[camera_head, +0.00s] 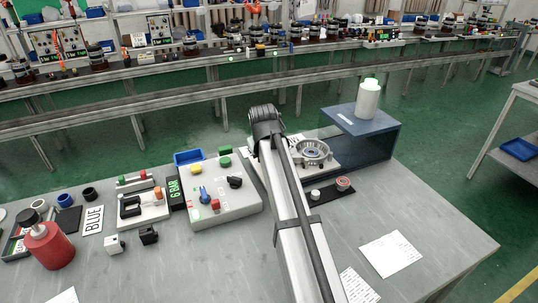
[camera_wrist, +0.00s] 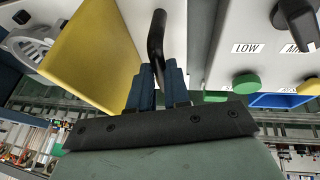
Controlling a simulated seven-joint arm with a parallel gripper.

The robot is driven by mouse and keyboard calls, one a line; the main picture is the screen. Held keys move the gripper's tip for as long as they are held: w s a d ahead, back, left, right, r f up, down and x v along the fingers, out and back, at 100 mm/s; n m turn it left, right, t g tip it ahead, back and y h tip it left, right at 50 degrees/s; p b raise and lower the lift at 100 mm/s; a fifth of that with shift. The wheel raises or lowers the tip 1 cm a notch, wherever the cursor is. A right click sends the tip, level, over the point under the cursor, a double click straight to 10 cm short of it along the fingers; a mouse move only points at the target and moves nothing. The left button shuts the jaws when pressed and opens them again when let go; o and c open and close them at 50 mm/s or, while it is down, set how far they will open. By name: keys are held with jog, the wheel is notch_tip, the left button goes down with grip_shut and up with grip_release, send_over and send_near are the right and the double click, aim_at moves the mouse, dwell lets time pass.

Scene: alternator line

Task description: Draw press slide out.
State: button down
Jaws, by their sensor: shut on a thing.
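In the wrist view the blue fingers of my gripper (camera_wrist: 156,85) are shut on a bent black handle (camera_wrist: 157,35). The handle rises from a pale surface (camera_wrist: 190,25), which I take to be the press slide. In the head view my arm covers the handle, and my fingertips are hidden behind the black wrist. A grey metal alternator housing (camera_head: 313,152) sits on a white base right of my arm. It also shows in the wrist view (camera_wrist: 32,45), at the upper left. How far the slide is drawn out cannot be told.
A yellow plate (camera_wrist: 90,50) stands beside the handle. A control box (camera_head: 220,198) with knobs and buttons is close left of my arm. A dark blue case (camera_head: 375,140) with a white bottle (camera_head: 367,98) stands right. A red bottle (camera_head: 50,245) is far left. The table's front right holds papers.

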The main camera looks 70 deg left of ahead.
jog(key=c, duration=1.1)
grip_release()
jog(key=shift+r, duration=0.1)
jog(key=v, duration=1.3)
jog(key=shift+r, duration=0.35)
jog(key=shift+d, duration=0.15)
